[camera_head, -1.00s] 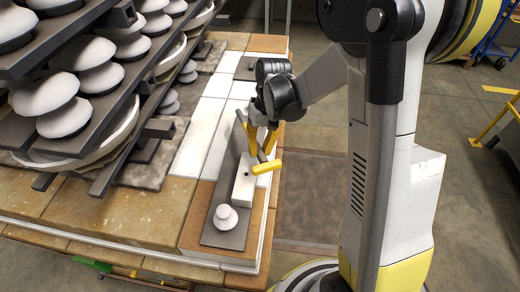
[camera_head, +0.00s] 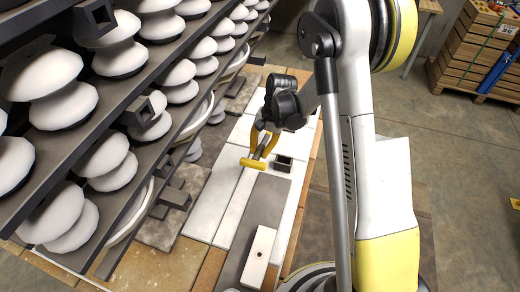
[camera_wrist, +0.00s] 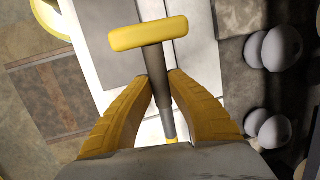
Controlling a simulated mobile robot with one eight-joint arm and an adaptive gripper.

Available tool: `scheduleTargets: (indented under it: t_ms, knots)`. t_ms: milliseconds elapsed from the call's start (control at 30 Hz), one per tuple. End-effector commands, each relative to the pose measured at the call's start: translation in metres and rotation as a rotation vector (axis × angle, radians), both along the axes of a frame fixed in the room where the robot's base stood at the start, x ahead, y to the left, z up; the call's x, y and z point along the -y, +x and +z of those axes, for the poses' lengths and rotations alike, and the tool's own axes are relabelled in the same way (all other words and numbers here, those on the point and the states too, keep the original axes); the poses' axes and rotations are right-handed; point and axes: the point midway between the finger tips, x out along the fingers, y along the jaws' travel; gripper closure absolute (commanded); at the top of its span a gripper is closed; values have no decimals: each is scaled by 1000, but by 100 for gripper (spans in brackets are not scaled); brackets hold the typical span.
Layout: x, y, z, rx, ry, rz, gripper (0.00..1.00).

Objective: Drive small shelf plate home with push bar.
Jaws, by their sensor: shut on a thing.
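My gripper (camera_head: 264,146) is shut on the push bar, a dark rod with a yellow crosspiece (camera_head: 252,163). In the wrist view the yellow fingers (camera_wrist: 159,82) close around the dark shaft, and the crosspiece (camera_wrist: 148,33) sticks out beyond them. A long dark grey plate (camera_head: 266,204), which looks like the small shelf plate, lies on the pale bricks. The crosspiece is near its far end in the head view; I cannot tell whether they touch. A white block (camera_head: 259,252) with a small hole stands on the plate's near part.
A rack (camera_head: 156,157) of dark shelves with several white insulators rises close on the left. A small dark hollow block (camera_head: 283,163) sits just right of the crosspiece. Pale bricks (camera_head: 212,200) lie bare left of the plate. Open floor (camera_head: 455,185) lies to the right.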

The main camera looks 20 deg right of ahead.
Motion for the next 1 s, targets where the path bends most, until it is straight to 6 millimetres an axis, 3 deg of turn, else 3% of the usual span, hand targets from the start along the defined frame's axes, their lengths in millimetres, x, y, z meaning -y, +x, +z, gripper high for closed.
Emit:
scheduleTargets:
  t_ms: [900, 1000]
  knots:
    - [0, 0, -91, 1, 0, 2, 100]
    - [6, 8, -88, 1, -1, 1, 100]
